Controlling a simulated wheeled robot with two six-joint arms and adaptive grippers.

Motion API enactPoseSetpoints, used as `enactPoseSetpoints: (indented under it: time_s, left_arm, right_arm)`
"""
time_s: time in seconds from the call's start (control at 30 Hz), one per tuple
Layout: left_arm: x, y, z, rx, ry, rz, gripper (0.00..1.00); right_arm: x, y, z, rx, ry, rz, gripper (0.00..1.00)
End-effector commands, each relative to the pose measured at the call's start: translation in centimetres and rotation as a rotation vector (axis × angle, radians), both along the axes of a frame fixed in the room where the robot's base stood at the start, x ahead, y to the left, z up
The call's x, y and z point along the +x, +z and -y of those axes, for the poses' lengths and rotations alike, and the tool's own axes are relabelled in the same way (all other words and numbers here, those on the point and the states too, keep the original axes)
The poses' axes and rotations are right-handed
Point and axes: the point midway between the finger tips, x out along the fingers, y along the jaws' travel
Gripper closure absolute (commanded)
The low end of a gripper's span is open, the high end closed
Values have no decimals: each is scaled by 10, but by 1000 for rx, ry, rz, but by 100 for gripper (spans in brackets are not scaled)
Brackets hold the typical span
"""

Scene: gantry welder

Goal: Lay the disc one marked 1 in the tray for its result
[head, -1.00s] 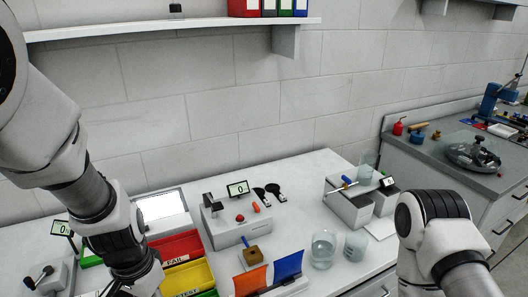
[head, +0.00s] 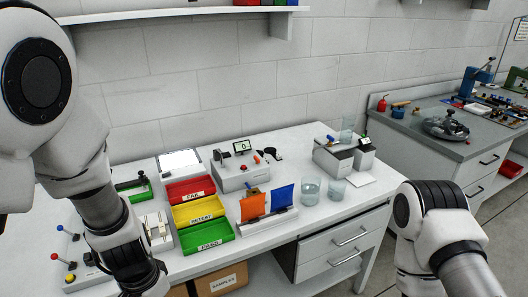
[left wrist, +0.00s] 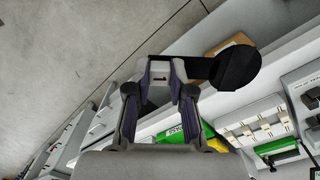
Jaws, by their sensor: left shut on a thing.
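My left gripper (left wrist: 163,85) is shut on a black round disc with a short handle (left wrist: 235,68) in the left wrist view. The disc sticks out to the right of the fingers, above the floor and bench edge; no mark on it is readable. In the head view my left arm reaches down at the left, its fingers cut off. Three trays stand in a row on the bench: red FAIL (head: 181,188), yellow RETEST (head: 192,211) and green PASS (head: 209,243). The green tray also shows in the left wrist view (left wrist: 203,140). My right arm is at the right, its gripper out of frame.
A tester with a small display (head: 241,147) stands behind the trays. An orange flap (head: 253,207) and a blue flap (head: 283,198) stand right of them, then glass beakers (head: 310,190). A cardboard box (head: 222,280) sits below the bench.

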Motion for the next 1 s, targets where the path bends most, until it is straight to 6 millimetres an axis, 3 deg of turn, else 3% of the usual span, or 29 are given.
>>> enactPoseSetpoints:
  time_s: [0.17, 0.37, 0.6, 1.0]
  left_arm:
    - [21, -35, 3, -1, 23, -3, 100]
    - [66, -70, 7, -2, 134, 0, 100]
    - [113, -65, 9, -2, 284, 3, 100]
    - [113, -65, 8, -1, 343, 1, 100]
  right_arm:
    - [0, 0, 0, 0, 0, 0, 60]
    - [0, 0, 0, 0, 0, -1, 60]
    - [0, 0, 0, 0, 0, -1, 60]
    - [0, 0, 0, 0, 0, -1, 60]
